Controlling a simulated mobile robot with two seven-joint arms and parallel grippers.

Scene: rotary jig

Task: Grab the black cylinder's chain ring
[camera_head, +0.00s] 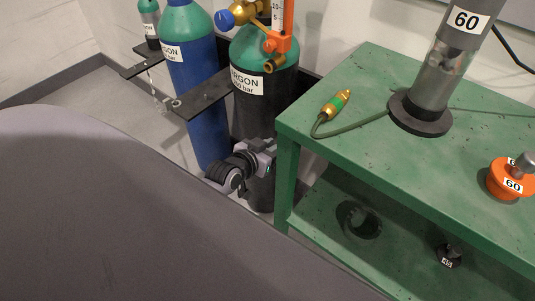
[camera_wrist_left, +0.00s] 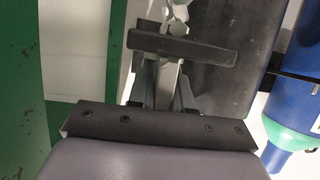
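The black cylinder (camera_head: 254,112), with a green shoulder and an ARGON label, stands left of the green bench. My left gripper (camera_head: 262,146) is in front of its lower right side. In the left wrist view the black cylinder (camera_wrist_left: 230,65) fills the upper right, behind the gripper's dark fingers (camera_wrist_left: 182,46). Silver chain links (camera_wrist_left: 175,14) show just beyond the fingers. I cannot tell whether the fingers touch or hold them, and no ring stands out clearly there. My right gripper is not in view.
A blue cylinder (camera_head: 192,90) stands left, with a dark bracket (camera_head: 203,96) and a hanging chain (camera_head: 154,90) nearby. The green bench (camera_head: 370,140) is close on the right, holding a tube on a dark base (camera_head: 420,114) and an orange weight (camera_head: 508,182).

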